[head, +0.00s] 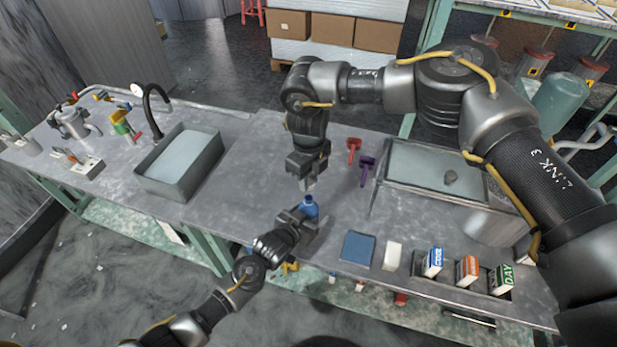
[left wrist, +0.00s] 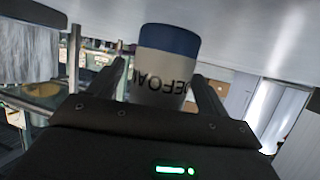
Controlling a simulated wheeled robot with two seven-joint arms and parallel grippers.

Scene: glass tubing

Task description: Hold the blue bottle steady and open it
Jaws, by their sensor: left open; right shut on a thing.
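The blue bottle (head: 309,207) stands upright near the front edge of the grey bench. In the left wrist view the bottle (left wrist: 166,66) shows a blue band and a pale label with dark letters reading "DEFOA". My left gripper (head: 304,217) is open, with one finger on each side of the bottle. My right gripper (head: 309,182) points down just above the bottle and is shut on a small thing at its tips. It looks like the bottle's cap, but it is too small to tell clearly.
A red clamp (head: 353,149) and a purple clamp (head: 367,168) lie right of my right gripper. A blue pad (head: 358,247), a white block (head: 392,256) and small boxes (head: 466,270) line the front edge. A sink basin (head: 180,165) is at left, a tray (head: 412,185) at right.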

